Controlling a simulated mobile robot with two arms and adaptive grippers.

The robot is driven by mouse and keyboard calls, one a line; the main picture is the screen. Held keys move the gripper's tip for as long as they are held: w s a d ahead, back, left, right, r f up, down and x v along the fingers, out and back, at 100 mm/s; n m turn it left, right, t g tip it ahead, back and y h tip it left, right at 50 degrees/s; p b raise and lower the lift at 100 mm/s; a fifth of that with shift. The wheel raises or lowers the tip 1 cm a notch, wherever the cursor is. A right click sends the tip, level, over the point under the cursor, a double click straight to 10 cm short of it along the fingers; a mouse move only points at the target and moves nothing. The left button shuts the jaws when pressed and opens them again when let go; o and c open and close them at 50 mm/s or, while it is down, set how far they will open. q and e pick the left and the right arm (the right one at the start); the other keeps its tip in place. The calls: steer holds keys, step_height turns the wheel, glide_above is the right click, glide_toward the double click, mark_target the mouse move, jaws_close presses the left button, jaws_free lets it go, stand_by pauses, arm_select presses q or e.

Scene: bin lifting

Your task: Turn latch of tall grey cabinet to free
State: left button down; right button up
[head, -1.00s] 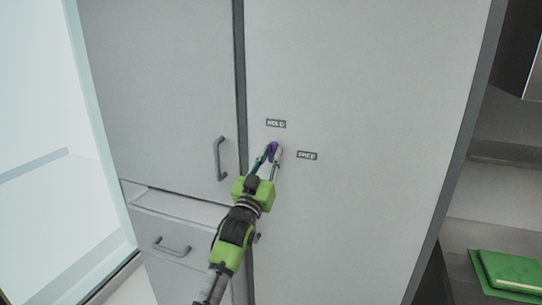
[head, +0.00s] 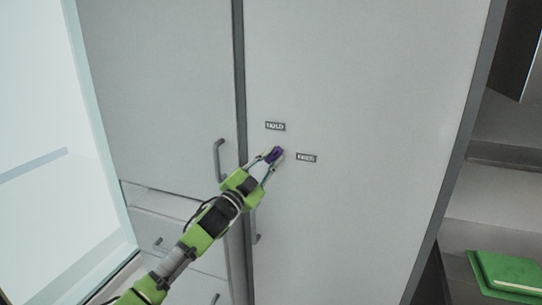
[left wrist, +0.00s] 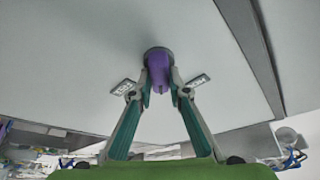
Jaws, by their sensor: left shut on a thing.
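The tall grey cabinet (head: 370,90) fills the middle of the head view, its door closed. A small purple latch (head: 273,154) sits on that door, below the upper label (head: 275,126), which reads HOLD, and left of the lower label (head: 306,158), which seems to read FREE. My left gripper (head: 272,158) is shut on the latch, reaching in from the lower left. In the left wrist view the latch (left wrist: 158,68) stands on a round grey base between the two fingers, with a label on each side. The fingers partly hide the latch. My right gripper is out of view.
A grey cabinet door with a handle (head: 217,160) and drawers below (head: 178,229) stand to the left. Another handle (head: 255,226) is just below my gripper. A glass panel (head: 35,130) is at far left. A green book-like object (head: 508,270) lies on a shelf at right.

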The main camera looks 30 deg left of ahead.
arm_select(q)
steer(key=m+g+h+p, duration=0.1)
steer(key=m, duration=0.2)
steer(key=shift+r+m+p, duration=0.1)
steer(key=shift+m+p, duration=0.2)
steer(key=shift+m, duration=0.1)
steer(key=m+g+h+p, duration=0.1)
steer(key=m+p, duration=0.1)
steer(key=m, duration=0.1)
steer(key=m+g+p, duration=0.1)
steer(key=m+p, duration=0.2)
steer(key=shift+f+m+g+p, duration=0.25)
steer(key=shift+m+g+p, duration=0.1)
steer(key=shift+m, duration=0.15)
steer(key=c, duration=1.9)
jaws_free()
steer(key=shift+d, duration=0.1)
